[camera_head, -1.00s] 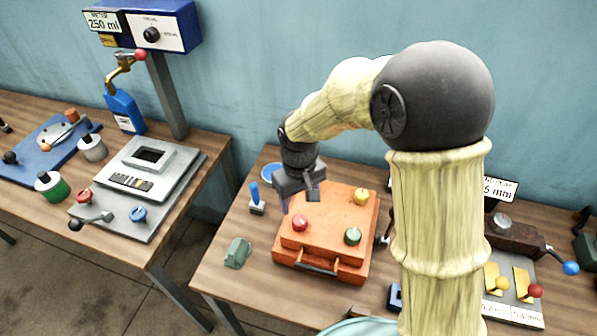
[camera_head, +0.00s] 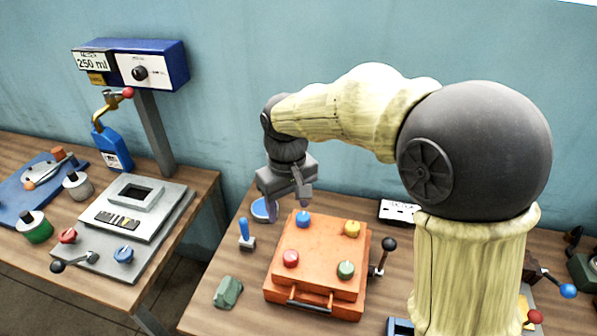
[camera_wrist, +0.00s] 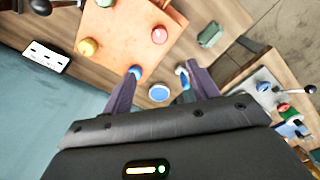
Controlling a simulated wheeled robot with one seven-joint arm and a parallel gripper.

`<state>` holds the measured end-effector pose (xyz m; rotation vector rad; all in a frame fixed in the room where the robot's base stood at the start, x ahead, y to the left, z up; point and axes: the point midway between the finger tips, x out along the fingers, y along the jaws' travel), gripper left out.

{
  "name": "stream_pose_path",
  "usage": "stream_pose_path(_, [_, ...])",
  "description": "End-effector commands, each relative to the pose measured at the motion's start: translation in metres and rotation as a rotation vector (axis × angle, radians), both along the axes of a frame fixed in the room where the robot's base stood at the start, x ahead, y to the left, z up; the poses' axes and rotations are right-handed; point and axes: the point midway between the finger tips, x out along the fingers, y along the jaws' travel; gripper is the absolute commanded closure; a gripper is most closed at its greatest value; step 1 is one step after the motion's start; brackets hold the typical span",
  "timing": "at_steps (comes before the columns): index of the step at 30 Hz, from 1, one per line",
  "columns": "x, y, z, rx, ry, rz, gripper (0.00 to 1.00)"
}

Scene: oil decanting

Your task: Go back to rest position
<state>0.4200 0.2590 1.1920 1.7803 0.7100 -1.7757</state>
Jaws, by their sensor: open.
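My gripper (camera_head: 287,198) is open and empty, raised above the back left part of the right table. In the head view it hangs behind and over the orange case (camera_head: 316,285), apart from it. The case has a blue, a yellow, a red and a green knob on its lid. In the wrist view my gripper's two fingers (camera_wrist: 158,82) stand spread, with the orange case (camera_wrist: 118,38) beyond them and a round blue-rimmed dish (camera_wrist: 159,93) between them. The dish also shows in the head view (camera_head: 261,211).
A blue-handled tool (camera_head: 246,236) and a green block (camera_head: 228,292) stand left of the case. A lever with a black ball (camera_head: 388,245) is at its right. The left table bears a blue dispenser (camera_head: 112,148) and a grey device (camera_head: 128,222). A gap separates the tables.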

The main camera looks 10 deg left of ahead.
Motion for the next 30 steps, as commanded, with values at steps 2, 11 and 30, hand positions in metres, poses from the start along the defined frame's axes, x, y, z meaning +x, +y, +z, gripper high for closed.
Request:
stream_pose_path(2, [0.000,0.000,0.000,0.000,0.000,0.001,0.41])
stream_pose_path(11, [0.004,-0.056,-0.016,0.016,-0.034,-0.139,0.41])
stream_pose_path(30, [-0.073,-0.260,-0.079,0.086,-0.218,-0.758,0.41])
